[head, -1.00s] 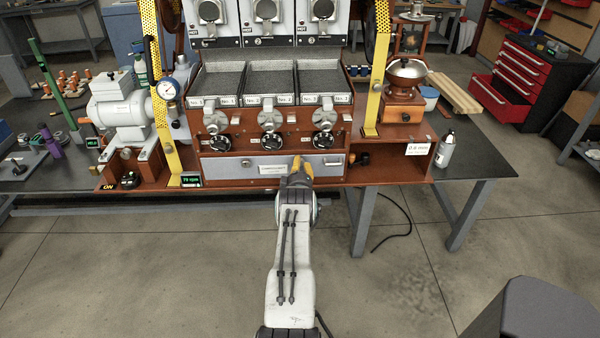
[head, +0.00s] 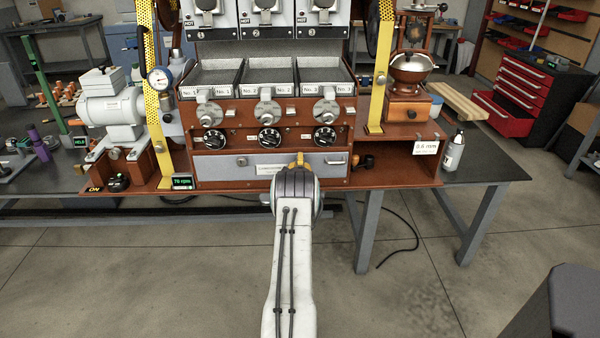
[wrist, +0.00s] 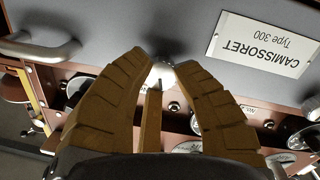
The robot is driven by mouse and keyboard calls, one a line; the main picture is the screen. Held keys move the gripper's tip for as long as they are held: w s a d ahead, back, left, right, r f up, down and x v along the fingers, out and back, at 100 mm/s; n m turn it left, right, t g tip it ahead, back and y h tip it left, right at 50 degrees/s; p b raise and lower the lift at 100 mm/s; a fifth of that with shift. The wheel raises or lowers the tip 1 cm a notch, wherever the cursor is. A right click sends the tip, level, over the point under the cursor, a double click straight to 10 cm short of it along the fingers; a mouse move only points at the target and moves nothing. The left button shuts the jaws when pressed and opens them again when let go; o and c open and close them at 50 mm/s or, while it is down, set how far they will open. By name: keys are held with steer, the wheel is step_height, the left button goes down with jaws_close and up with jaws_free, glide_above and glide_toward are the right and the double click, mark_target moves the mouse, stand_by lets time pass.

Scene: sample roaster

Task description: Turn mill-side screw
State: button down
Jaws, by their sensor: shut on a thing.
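The mill-side screw (wrist: 163,74) is a small bright metal head on the grey front panel (wrist: 130,22). It lies between the CAMISSORET label and a bar handle, which appear upside down in the wrist view. My gripper (wrist: 163,68) has its brown fingers closed around the screw, with the tips at the panel. In the head view my gripper (head: 300,159) shows as a small yellow tip in front of the panel, just right of the label (head: 270,169). My wrist hides the screw there. Another round screw head (head: 242,161) shows left of the label.
The panel's bar handle (head: 335,162) is close on the right. Several black dials (head: 269,138) and levers sit just above the panel. The hand mill (head: 410,70) and a bottle (head: 454,150) stand to the right. The floor before the bench is open.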

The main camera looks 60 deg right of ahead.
steer(key=shift+w+f+m+b, duration=0.1)
steer(key=shift+m+b, duration=1.2)
steer(key=shift+b, duration=4.4)
steer(key=b, duration=0.3)
steer(key=shift+m, duration=0.3)
steer(key=shift+w+r+m+b, duration=0.1)
steer(key=shift+r+m+b, duration=0.3)
steer(key=shift+b, duration=0.65)
steer(key=c, duration=0.9)
jaws_free()
steer(key=shift+f, duration=0.15)
steer(key=shift+f, duration=0.1)
steer(key=v, duration=1.2)
